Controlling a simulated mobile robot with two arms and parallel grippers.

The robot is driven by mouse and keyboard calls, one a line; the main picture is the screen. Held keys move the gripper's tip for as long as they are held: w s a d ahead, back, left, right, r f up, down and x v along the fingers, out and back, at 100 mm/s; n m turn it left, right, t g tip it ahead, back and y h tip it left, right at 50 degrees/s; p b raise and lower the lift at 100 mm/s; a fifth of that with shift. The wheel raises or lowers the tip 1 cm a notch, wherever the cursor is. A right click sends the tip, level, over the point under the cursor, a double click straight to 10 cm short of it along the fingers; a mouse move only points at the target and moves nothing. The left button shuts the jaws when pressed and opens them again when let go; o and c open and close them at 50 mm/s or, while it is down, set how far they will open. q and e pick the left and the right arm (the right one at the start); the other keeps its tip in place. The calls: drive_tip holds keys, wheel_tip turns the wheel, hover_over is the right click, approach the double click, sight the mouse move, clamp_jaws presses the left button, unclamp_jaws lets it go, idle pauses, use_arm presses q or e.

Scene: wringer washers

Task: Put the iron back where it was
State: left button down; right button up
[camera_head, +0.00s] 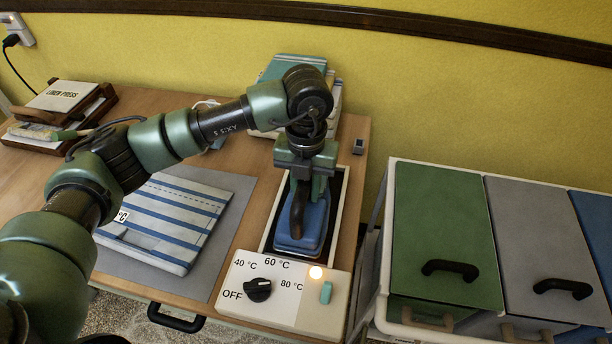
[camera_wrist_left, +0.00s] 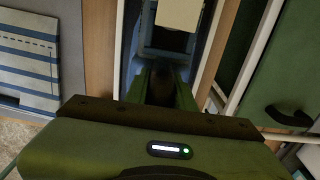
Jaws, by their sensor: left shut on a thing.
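The iron (camera_head: 293,245) has a blue body and a dark handle. In the head view it is inside the narrow white-rimmed bay (camera_head: 343,205) behind the control panel; I cannot tell whether its sole touches the bottom. My left gripper (camera_head: 308,190) points down over the iron and is shut on its handle. In the left wrist view the gripper (camera_wrist_left: 163,88) has the dark handle between its fingers, and the far end of the bay lies beyond. The gripper hides the rear of the iron. My right gripper is in neither view.
The control panel (camera_head: 235,299) has a black dial (camera_head: 258,290), a lit lamp (camera_head: 316,272) and a teal switch (camera_head: 325,292). A striped folded cloth (camera_head: 170,222) lies on a grey mat (camera_head: 232,210). Folded cloths (camera_head: 276,68) stand behind. Lidded bins (camera_head: 440,240) stand right. A press (camera_head: 62,100) stands left.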

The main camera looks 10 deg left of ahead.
use_arm(q)
drive_tip(key=shift+w+f, duration=0.1)
drive_tip(key=shift+f, duration=0.3)
drive_tip(key=c, duration=1.5)
unclamp_jaws()
drive_tip(key=shift+f, duration=0.3)
drive_tip(key=shift+c, duration=0.2)
drive_tip(key=o, duration=0.4)
drive_tip(key=shift+c, duration=0.2)
drive_tip(key=shift+s+r, duration=0.1)
drive_tip(key=shift+s, duration=0.1)
drive_tip(key=shift+r, duration=0.1)
wheel_tip(320, 180, up, 12)
drive_tip(key=shift+w+b, duration=0.1)
drive_tip(key=shift+b, duration=0.85)
